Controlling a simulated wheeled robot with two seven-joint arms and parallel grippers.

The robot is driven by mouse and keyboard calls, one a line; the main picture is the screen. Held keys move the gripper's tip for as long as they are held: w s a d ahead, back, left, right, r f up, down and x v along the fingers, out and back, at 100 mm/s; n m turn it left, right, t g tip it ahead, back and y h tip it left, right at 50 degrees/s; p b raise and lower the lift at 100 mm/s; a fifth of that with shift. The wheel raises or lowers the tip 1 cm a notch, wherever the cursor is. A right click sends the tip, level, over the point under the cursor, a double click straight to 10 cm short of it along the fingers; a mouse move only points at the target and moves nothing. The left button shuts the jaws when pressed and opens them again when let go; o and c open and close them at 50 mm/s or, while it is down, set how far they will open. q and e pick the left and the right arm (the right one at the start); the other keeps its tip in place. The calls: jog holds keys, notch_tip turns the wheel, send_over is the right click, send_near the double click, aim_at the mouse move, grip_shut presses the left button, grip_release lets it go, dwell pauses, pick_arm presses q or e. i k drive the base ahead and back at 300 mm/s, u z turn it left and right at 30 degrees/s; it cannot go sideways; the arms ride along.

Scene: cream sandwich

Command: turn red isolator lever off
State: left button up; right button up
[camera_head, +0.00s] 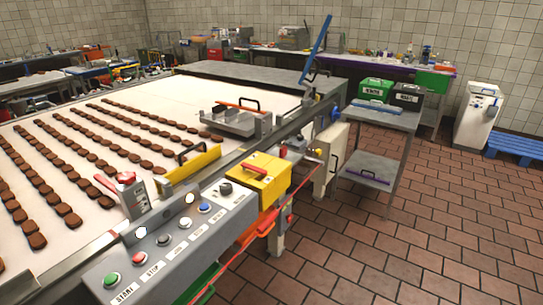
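A red lever (255,168) sits on a yellow box (275,186) mounted on the near side of the conveyor machine, just right of the control panel. The lever lies roughly sideways across the upper face of the box, slanting slightly down to the right. Any marking for its position is too small to read. Neither of my grippers is in the head view, so nothing of mine is seen touching the lever.
The grey control panel (170,245) has green, red, black and blue buttons. The conveyor belt (75,180) carries rows of brown biscuits. A grey side table (385,118) holds green and black bins. Tiled floor (400,235) to the right is open.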

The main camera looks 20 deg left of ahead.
aim_at(244, 165)
jog(key=u, duration=0.8)
jog(key=i, duration=1)
jog(key=u, duration=1.05)
